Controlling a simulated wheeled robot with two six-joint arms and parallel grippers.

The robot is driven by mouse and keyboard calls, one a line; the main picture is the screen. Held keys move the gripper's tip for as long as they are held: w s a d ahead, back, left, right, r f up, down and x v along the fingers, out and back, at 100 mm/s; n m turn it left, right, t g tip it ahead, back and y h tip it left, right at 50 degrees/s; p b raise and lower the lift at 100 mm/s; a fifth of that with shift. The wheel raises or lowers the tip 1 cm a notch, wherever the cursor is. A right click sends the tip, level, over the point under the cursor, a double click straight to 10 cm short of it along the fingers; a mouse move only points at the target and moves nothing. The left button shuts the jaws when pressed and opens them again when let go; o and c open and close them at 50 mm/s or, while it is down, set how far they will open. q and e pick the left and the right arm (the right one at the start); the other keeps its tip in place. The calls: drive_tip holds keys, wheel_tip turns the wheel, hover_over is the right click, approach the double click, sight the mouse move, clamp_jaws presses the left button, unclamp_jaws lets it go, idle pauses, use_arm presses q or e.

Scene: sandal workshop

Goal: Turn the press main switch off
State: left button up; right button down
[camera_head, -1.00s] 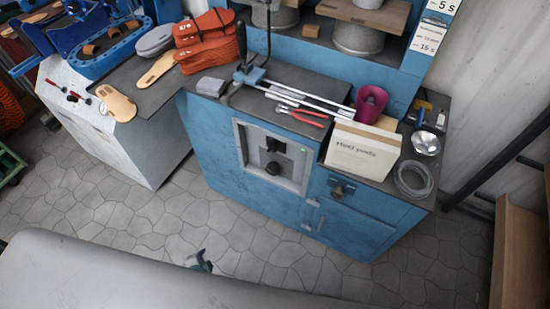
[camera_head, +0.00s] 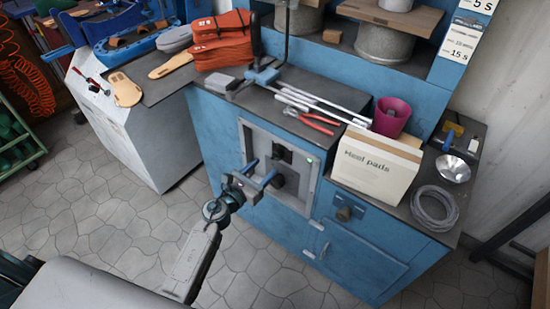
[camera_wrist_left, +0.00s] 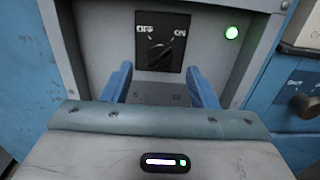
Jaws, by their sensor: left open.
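The press main switch (camera_wrist_left: 161,42) is a black plate with a round knob, marked OFF at left and ON at right. Its knob looks tilted toward ON. In the head view the switch (camera_head: 282,153) sits on the recessed grey panel of the blue press cabinet. A green lamp (camera_wrist_left: 232,32) glows to its right. My left gripper (camera_wrist_left: 160,88) is open and empty, its blue fingers apart below and either side of the switch. In the head view the left gripper (camera_head: 259,172) is in front of the panel. My right gripper is not in view.
A second black knob (camera_head: 277,177) sits below the switch, partly covered by a finger. Red pliers (camera_head: 318,123), a heel pads box (camera_head: 375,162), a magenta cup (camera_head: 391,116) and a wire coil (camera_head: 435,207) are on the cabinet top. The tiled floor (camera_head: 90,230) is open.

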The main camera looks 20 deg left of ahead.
sight(275, 158)
use_arm(q)
drive_tip(key=x, duration=0.6)
drive_tip(key=shift+w+d, duration=0.1)
drive_tip(key=shift+w, duration=0.2)
drive_tip(key=c, duration=0.9)
